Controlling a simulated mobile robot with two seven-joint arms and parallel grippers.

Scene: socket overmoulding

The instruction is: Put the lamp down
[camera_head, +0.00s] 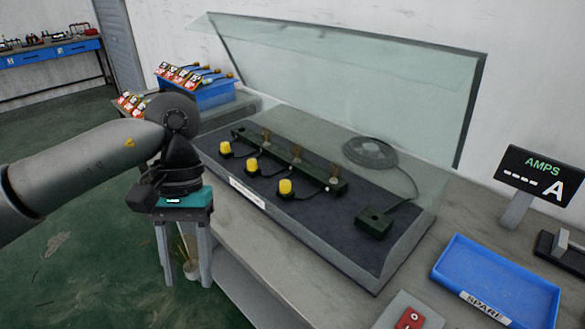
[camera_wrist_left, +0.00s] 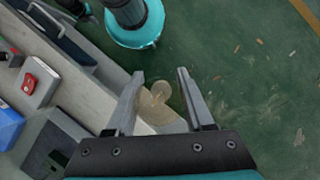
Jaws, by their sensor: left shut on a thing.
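My left gripper (camera_head: 188,268) points down in front of the bench's left front edge. Its two grey fingers also show in the left wrist view (camera_wrist_left: 158,103), on either side of a pale, see-through, tan lamp (camera_wrist_left: 156,100). The gripper is shut on the lamp and holds it over the green floor, clear of the bench. In the head view only a small pale part of the lamp shows low between the fingers, and its base is hard to make out. My right gripper is not in view.
A dark test mat (camera_head: 320,222) on the bench carries a socket strip with several yellow-capped parts under a raised clear lid (camera_head: 350,80). A blue SPARE tray (camera_head: 495,283) looks empty. A red switch (camera_head: 410,319), AMPS display (camera_head: 540,175) and blue rack (camera_head: 210,95) stand around.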

